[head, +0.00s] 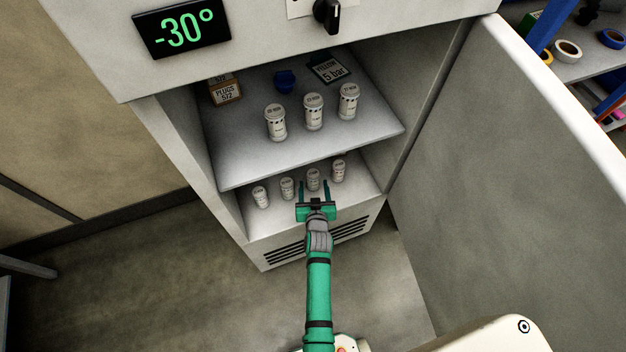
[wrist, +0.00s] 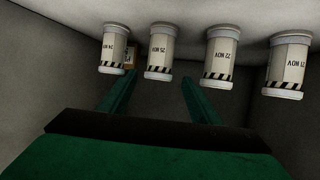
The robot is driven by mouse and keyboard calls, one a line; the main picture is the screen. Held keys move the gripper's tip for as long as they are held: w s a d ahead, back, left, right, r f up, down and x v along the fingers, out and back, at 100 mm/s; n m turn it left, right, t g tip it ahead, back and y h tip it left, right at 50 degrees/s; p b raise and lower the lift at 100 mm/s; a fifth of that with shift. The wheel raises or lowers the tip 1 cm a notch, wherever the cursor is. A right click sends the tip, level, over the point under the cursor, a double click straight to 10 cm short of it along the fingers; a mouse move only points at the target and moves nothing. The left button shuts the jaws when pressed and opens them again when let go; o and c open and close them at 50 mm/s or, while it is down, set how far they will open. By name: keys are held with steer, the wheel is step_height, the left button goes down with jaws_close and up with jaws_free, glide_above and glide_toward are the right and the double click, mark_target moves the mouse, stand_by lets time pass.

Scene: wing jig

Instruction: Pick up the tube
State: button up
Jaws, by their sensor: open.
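Several white tubes with dated labels and striped bands stand upright in a row on the lower shelf. In the head view the tube straight ahead of my gripper is the third from the left (head: 313,178). My gripper (head: 313,184) is open and empty, its two fingers pointing into the lower compartment. The wrist view is upside down; there this tube (wrist: 160,52), seemingly marked 25 NOV, lies ahead between the fingertips of my gripper (wrist: 158,78). Other tubes flank it: one (wrist: 114,48) on the left, and two (wrist: 221,56) (wrist: 287,64) on the right. Contact is not visible.
The upper shelf (head: 240,165) overhangs the row and holds three larger tubes (head: 313,112), a blue object (head: 285,82), a PLUGS box (head: 225,90) and a 5 bar sign (head: 329,70). The open door (head: 510,170) stands on the right. A small brown box (wrist: 130,57) is behind the tubes.

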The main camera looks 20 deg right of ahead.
mark_target(313, 170)
steer(key=shift+x, duration=5.5)
steer(key=shift+s, duration=0.1)
steer(key=c, duration=1.2)
